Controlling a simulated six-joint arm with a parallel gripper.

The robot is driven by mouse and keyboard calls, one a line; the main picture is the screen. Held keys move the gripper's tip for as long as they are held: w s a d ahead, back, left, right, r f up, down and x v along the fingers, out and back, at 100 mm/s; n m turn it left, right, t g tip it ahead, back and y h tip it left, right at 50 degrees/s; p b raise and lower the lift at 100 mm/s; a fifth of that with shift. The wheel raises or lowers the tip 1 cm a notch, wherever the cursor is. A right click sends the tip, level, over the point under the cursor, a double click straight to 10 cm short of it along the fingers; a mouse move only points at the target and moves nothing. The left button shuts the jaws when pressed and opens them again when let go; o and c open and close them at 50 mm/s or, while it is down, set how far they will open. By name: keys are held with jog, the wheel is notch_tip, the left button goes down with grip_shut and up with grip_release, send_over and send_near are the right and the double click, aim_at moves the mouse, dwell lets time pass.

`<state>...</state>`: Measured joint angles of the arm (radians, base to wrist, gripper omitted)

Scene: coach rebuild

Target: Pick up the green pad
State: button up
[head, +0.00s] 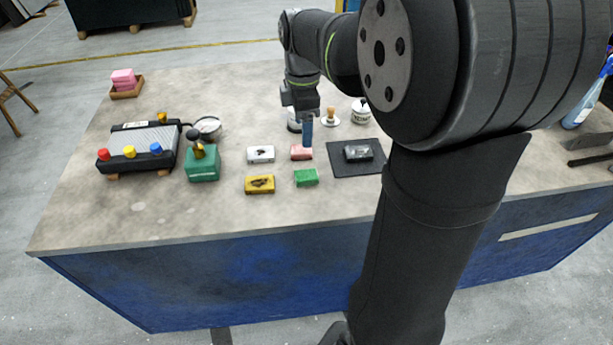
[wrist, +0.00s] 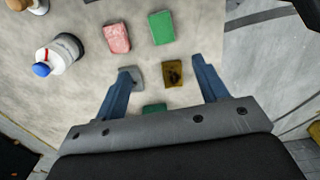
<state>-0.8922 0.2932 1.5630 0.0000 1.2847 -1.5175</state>
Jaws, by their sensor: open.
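The green pad (head: 306,177) lies flat on the table, in front of the pink pad (head: 301,152) and right of the yellow pad (head: 259,184). In the wrist view the green pad (wrist: 161,27) is near the top, beyond my fingertips. My gripper (head: 307,140) is above the table near the pink pad. In the wrist view my gripper (wrist: 161,66) has its blue fingers wide apart, with nothing held. The yellow-brown pad (wrist: 174,73) shows between the fingers, and the grey-white pad (wrist: 132,76) is partly behind the left finger.
A green container (head: 202,165) and a black machine (head: 140,145) stand to the left. A white bottle with a blue cap (wrist: 58,56) is beyond the pads. The table's front strip is clear.

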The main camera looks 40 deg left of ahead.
send_over(306, 174)
jog(key=f, duration=1)
jog(key=shift+a, duration=0.25)
jog(key=f, duration=0.5)
jog(key=shift+d, duration=0.3)
jog(key=c, duration=1)
